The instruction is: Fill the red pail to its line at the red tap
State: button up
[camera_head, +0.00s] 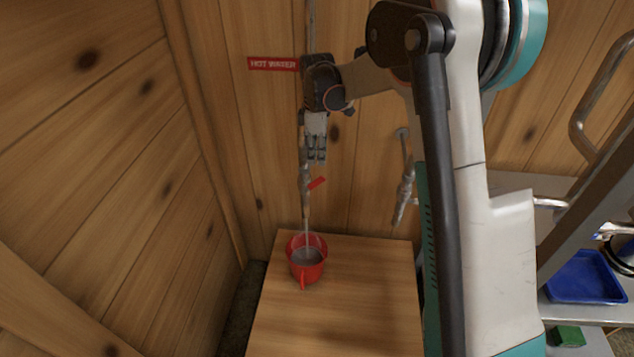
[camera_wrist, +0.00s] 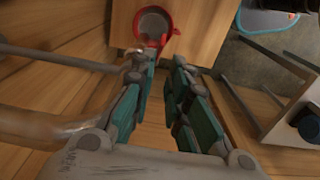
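The red pail (camera_head: 303,274) stands upright on the wooden table, under the spout of the tap (camera_head: 305,195) with the red lever (camera_head: 317,183). A thin pale stream seems to fall from the spout into the pail. Greyish liquid shows inside; its fill line cannot be made out. My gripper (camera_head: 316,158) points down, just above the red lever and apart from the pail. In the wrist view my gripper (camera_wrist: 165,62) has its fingers apart with nothing between them, and the red pail (camera_wrist: 172,30) shows beyond the fingertips.
A red HOT WATER sign (camera_head: 273,64) is on the wall. A second grey tap (camera_head: 404,185) hangs to the right. A blue tray (camera_head: 585,280) lies on a metal bench at right. The table front (camera_head: 330,320) is clear. A plank wall closes the left side.

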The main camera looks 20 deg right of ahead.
aim_at(317, 181)
notch_tip(317, 181, down, 11)
jog(key=shift+r+b, duration=0.1)
jog(key=shift+b, duration=1)
grip_shut()
